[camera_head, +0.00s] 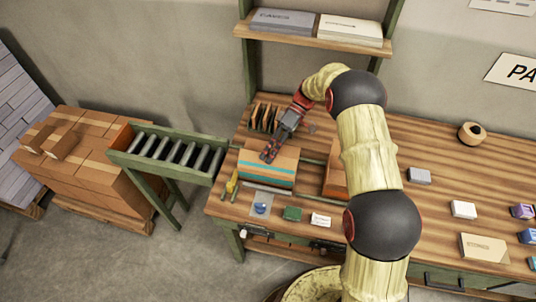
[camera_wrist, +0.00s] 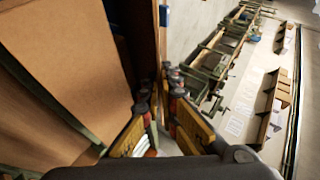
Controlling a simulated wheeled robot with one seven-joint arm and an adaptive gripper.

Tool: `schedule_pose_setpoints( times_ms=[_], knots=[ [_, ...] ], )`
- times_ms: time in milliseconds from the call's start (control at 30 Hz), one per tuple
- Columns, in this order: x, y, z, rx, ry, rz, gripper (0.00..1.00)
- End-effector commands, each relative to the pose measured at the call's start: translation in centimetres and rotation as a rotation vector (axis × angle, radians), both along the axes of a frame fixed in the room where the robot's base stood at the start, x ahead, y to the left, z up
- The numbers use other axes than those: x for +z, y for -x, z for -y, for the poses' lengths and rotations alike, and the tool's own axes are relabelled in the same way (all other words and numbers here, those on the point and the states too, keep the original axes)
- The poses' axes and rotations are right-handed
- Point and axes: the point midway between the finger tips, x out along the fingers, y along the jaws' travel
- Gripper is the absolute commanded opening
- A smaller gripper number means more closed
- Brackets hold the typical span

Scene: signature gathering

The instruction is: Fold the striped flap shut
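A cardboard box (camera_head: 283,158) sits on the left part of the wooden bench, with a teal stripe (camera_head: 266,167) running across its near side. I cannot tell for certain which panel is the striped flap. My gripper (camera_head: 268,153) is over the top left of the box, pointing down, close to the cardboard. In the wrist view, its two fingers (camera_wrist: 160,88) come near each other beside a brown cardboard panel (camera_wrist: 135,40). A narrow gap shows between the fingertips. Whether they touch or hold the panel is unclear. No stripe is visible in the wrist view.
An orange-brown box (camera_head: 333,182) stands right of the striped box, partly behind my arm. Dark upright dividers (camera_head: 264,116) stand behind it. A roller conveyor (camera_head: 165,152) adjoins at left.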

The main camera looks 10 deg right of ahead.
Motion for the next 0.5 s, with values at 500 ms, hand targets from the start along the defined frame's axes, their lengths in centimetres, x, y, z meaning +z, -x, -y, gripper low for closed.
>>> schedule_pose_setpoints(
  times_ms=[500],
  knots=[
    [-0.68,-0.41,0.12,-0.001,-0.043,-0.121,0.00]
  ],
)
